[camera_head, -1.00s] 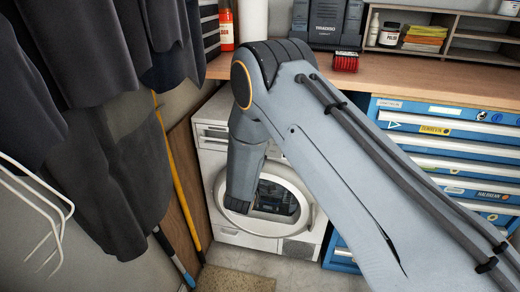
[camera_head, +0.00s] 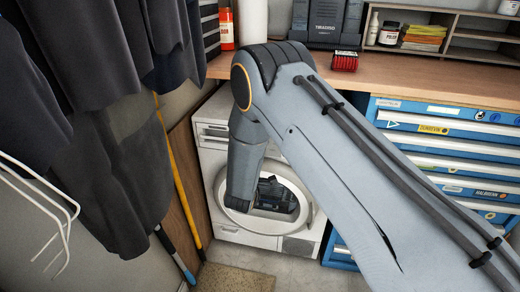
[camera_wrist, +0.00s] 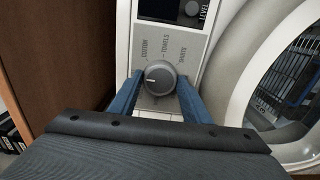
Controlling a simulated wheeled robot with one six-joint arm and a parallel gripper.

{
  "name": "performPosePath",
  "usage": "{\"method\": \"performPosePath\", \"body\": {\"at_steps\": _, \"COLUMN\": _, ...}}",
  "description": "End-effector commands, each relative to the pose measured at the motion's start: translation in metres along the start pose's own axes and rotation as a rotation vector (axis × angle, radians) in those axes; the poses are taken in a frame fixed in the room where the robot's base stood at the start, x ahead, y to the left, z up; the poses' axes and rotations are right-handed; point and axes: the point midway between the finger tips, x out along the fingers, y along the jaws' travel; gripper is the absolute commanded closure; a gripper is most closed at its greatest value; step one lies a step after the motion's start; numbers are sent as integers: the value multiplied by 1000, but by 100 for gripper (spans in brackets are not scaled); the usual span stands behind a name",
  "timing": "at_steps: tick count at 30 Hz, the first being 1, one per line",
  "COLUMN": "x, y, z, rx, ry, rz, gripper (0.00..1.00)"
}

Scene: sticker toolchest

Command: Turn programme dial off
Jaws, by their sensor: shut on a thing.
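The programme dial (camera_wrist: 160,76) is a round grey knob on the white panel of the machine (camera_head: 215,133). Its pale pointer mark faces left in the wrist view. The labels COTTON, TOWELS and SHIRTS are printed in an arc above it. My gripper (camera_wrist: 160,84) has its two blue fingers on the left and right sides of the dial and is shut on it. In the head view my arm hides the dial and the fingers.
The machine's round door (camera_wrist: 238,90) is close to the right of my gripper. A brown wooden panel (camera_wrist: 60,50) stands to the left. A blue tool chest (camera_head: 440,128) stands right of the machine, under a wooden worktop (camera_head: 400,68).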

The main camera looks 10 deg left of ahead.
Motion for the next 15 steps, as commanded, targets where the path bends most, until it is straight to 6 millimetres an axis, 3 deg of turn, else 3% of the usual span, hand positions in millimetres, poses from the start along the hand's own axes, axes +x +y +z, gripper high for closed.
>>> {"method": "performPosePath", "body": {"at_steps": 7, "x": 0, "y": 0, "z": -1, "rx": 1, "ry": 2, "rz": -1, "gripper": 79}}
{"method": "performPosePath", "body": {"at_steps": 8, "x": 0, "y": 0, "z": -1, "rx": 1, "ry": 2, "rz": -1, "gripper": 52}}
{"method": "performPosePath", "body": {"at_steps": 9, "x": 0, "y": 0, "z": -1, "rx": 1, "ry": 2, "rz": -1, "gripper": 45}}
{"method": "performPosePath", "body": {"at_steps": 11, "x": 0, "y": 0, "z": -1, "rx": 1, "ry": 1, "rz": -1, "gripper": 38}}
{"method": "performPosePath", "body": {"at_steps": 15, "x": 0, "y": 0, "z": 0, "rx": 1, "ry": 0, "rz": 0, "gripper": 38}}
